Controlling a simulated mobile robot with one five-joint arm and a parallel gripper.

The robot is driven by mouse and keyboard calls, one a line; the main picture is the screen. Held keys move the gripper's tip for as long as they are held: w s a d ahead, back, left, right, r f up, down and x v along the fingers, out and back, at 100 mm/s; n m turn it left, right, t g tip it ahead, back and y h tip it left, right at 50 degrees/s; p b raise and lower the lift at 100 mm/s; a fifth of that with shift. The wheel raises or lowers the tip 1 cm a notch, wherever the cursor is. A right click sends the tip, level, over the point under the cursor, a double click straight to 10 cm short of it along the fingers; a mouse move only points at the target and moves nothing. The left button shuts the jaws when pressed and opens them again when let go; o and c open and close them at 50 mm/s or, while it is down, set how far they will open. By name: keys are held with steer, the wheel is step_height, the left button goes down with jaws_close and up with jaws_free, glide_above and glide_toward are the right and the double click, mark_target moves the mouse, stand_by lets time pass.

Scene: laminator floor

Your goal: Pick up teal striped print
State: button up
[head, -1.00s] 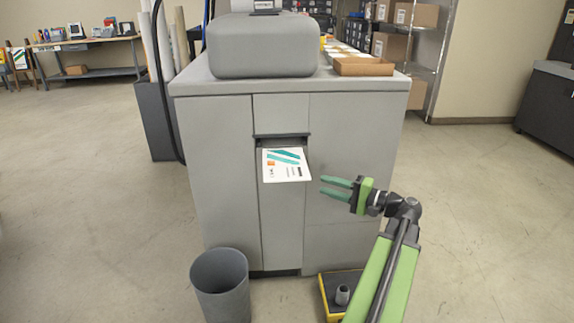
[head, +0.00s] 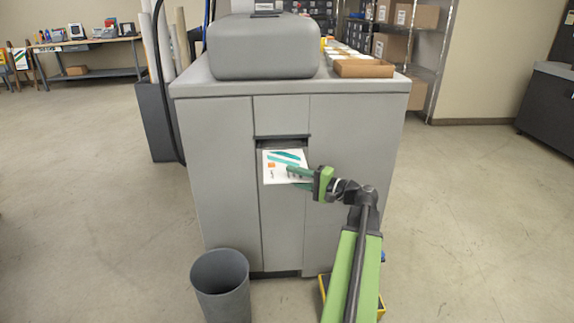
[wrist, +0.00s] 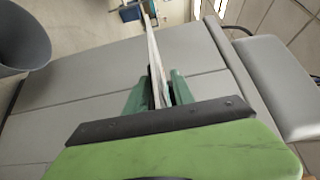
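The teal striped print (head: 279,160) is a white sheet with teal diagonal stripes and a small orange mark. It sticks out of the slot in the front of the grey machine. My gripper (head: 290,178) is at its right edge, with one green finger above the sheet and the other partly hidden below it. In the wrist view the print (wrist: 154,55) shows nearly edge-on, running between the two fingers of my gripper (wrist: 160,85). The fingers stand apart, with some gap beside the sheet. Part of the print's right side is hidden by the upper finger.
The grey machine (head: 220,160) fills the middle, with a cardboard tray (head: 363,68) on top. A grey bin (head: 220,285) stands on the floor at its front left. A yellow-edged box (head: 322,284) is mostly hidden behind my arm. The floor on both sides is clear.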

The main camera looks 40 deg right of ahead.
jaws_close()
steer(key=shift+r, duration=0.1)
stand_by(0.3)
step_height(320, 180, up, 10)
steer(key=p, duration=1)
